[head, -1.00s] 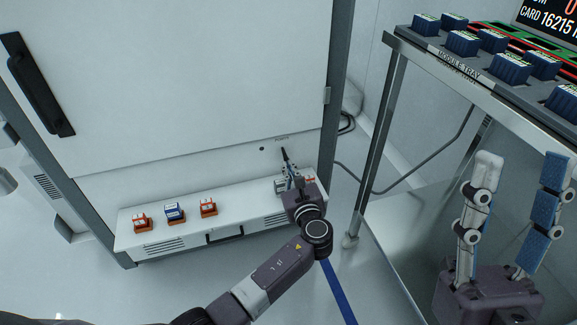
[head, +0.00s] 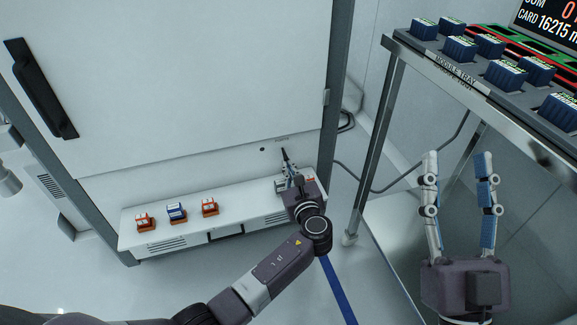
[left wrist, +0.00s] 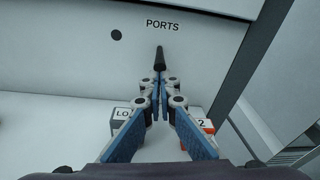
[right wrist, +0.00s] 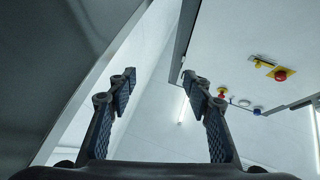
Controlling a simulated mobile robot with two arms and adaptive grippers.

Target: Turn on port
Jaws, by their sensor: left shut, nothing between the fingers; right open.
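A dark lever (left wrist: 160,60) stands up under the printed word PORTS on the white cabinet; it also shows in the head view (head: 285,155). My left gripper (left wrist: 159,84) is shut and empty, its fingertips at the lever's lower end. I cannot tell whether they touch it. White labels (left wrist: 123,113) reading "LO" and "2" are partly hidden behind the fingers. My right gripper (head: 458,158) is open and empty, fingers up, beside the metal table; its fingers also show in the right wrist view (right wrist: 158,80).
Two orange blocks (head: 146,222) and a blue-topped one (head: 177,212) sit on the white ledge (head: 195,240). The module tray (head: 440,62) with several blue modules lies on the metal table at right. A table leg (head: 378,150) stands between my arms. Coloured buttons (right wrist: 280,75) show in the right wrist view.

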